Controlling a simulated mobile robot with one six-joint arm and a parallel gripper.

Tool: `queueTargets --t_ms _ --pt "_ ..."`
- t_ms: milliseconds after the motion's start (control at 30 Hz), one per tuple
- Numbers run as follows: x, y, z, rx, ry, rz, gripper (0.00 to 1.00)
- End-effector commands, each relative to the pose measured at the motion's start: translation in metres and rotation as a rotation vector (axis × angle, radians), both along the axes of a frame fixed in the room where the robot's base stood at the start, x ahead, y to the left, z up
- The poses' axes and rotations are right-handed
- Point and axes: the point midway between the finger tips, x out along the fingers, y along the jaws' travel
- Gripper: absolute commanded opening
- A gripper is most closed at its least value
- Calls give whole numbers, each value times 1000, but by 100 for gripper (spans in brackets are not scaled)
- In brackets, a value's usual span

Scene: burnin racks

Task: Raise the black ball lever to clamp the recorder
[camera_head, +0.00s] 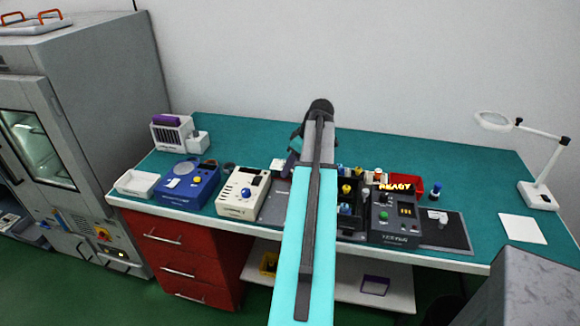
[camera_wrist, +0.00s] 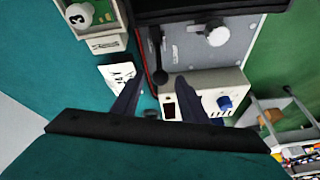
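The black ball lever (camera_wrist: 158,62) shows in the wrist view as a dark rod with a rounded end, along the edge of a grey metal plate (camera_wrist: 190,52) that carries a white round knob (camera_wrist: 214,35). My gripper (camera_wrist: 158,74) is open, its two dark fingers spread apart. The lever appears between the fingertips in the picture; I see no contact and cannot tell the depth. I cannot tell for sure which part is the recorder. In the head view my arm covers most of this spot; part of the grey plate (camera_head: 272,210) shows beside it.
A cream unit with a blue knob (camera_wrist: 226,101) borders the plate; it also shows in the head view (camera_head: 241,194). A printed card (camera_wrist: 117,76) and a numbered white part (camera_wrist: 80,14) lie nearby. A blue unit (camera_head: 186,188) and a black tester (camera_head: 396,218) stand along the bench.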

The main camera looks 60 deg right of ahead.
Motion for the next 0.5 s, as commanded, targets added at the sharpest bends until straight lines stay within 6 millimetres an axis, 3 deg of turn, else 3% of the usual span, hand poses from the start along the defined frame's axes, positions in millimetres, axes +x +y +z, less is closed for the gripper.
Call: queueTargets --t_ms 467,500 --pt "2 0 -7 0 1 -1 40" --pt "2 0 -7 0 0 -1 33"
